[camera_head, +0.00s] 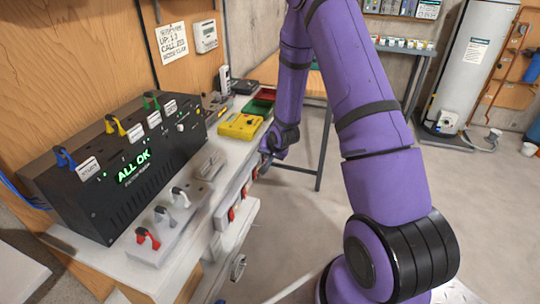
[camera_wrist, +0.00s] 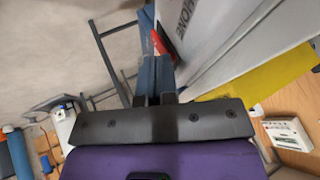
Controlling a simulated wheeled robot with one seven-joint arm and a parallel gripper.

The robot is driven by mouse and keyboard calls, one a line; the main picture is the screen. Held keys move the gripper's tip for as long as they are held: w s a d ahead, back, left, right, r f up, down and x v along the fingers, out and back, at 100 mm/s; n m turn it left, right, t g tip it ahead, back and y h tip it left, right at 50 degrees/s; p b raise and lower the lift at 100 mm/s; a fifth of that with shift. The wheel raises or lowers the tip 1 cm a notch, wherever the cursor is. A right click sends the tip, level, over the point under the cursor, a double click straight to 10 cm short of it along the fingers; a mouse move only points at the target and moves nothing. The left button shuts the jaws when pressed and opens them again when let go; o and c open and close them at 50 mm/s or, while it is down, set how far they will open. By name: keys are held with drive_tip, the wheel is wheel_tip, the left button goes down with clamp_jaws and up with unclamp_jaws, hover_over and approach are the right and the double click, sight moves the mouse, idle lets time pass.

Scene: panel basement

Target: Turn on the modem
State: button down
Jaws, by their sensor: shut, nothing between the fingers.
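A black box (camera_head: 115,165) stands on the white bench against the wooden wall. Its green display reads "ALL OK", and blue, yellow and green plugs sit along its top. I cannot tell for sure whether this box is the modem. My gripper (camera_head: 264,168) is low at the bench's front edge, right of the box, partly hidden by my wrist. In the wrist view my gripper (camera_wrist: 154,98) is shut and empty.
A grey-white socket block (camera_head: 165,220) with red and white plugs lies before the box. A yellow device (camera_head: 241,126) is farther along the bench (camera_head: 75,240). Red tabs (camera_head: 231,214) line its front. A water heater (camera_head: 470,70) stands at the back. Right-hand floor is mostly clear.

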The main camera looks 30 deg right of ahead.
drive_tip(key=shift+r, duration=0.1)
drive_tip(key=shift+r, duration=0.7)
